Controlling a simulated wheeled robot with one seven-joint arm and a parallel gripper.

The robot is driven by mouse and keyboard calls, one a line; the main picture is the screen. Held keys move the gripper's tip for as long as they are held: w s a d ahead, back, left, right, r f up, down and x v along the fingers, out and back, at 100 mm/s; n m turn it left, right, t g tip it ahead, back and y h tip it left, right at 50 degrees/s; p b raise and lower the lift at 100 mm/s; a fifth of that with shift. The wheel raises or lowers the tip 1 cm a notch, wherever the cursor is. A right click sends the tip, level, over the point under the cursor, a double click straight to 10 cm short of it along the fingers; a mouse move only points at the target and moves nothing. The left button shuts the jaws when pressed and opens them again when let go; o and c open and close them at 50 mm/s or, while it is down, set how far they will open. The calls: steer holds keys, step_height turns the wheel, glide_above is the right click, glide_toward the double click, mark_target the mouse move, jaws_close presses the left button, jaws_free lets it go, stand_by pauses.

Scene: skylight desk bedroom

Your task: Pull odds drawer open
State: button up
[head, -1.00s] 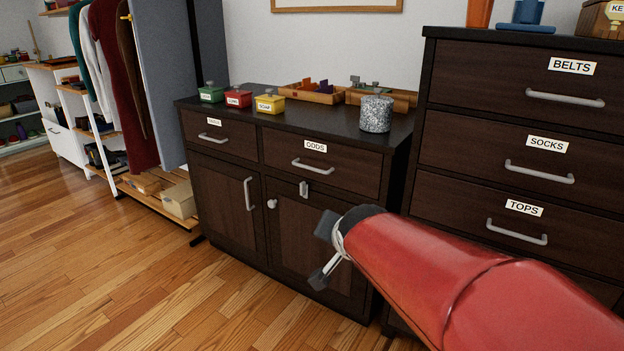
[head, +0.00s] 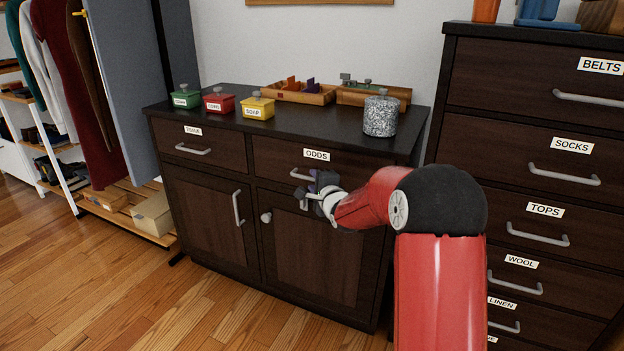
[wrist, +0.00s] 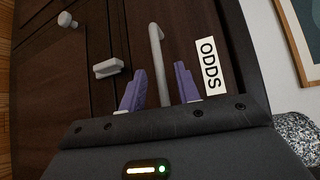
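The odds drawer (head: 362,174) is the right-hand top drawer of the dark wood cabinet and looks shut. Its white "ODDS" label (head: 317,155) sits above its grey bar handle (head: 297,174), whose right part my gripper hides in the head view. My gripper (head: 312,186) is at the handle. In the wrist view the gripper (wrist: 160,88) has its two purple fingers apart, with the handle (wrist: 158,60) running between them. Gaps show between handle and fingers, so it is not clamped. The label (wrist: 208,66) lies just right of the right finger.
On the cabinet top (head: 305,118) stand green, red and yellow boxes (head: 257,106), wooden trays (head: 298,93) and a speckled canister (head: 380,116). A cupboard door with a knob (head: 266,217) is below the drawer. A tall labelled chest (head: 530,150) stands close on the right. The floor in front is clear.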

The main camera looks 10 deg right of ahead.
steer(key=shift+x, duration=1.25)
jaws_close()
